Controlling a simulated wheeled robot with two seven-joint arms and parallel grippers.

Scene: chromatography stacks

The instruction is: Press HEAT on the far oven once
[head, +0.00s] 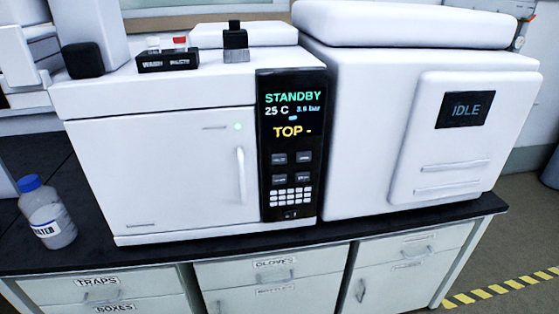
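A white oven (160,170) stands on the dark bench, with a closed door and a vertical handle. Below the display are several grey buttons (279,158) with labels too small to read, and a white keypad (291,198). I cannot tell which button is HEAT. A second white unit (360,130) stands to the right, with a dark screen (465,110) reading IDLE. I cannot tell whether this oven is the far one. Neither gripper is in view.
A blue-capped bottle (47,212) stands on the bench (130,258) at the left. A black vial rack (167,61) and a black fitting (235,42) sit on the oven top. Labelled drawers (270,275) are below. Yellow-black floor tape (500,289) lies at right.

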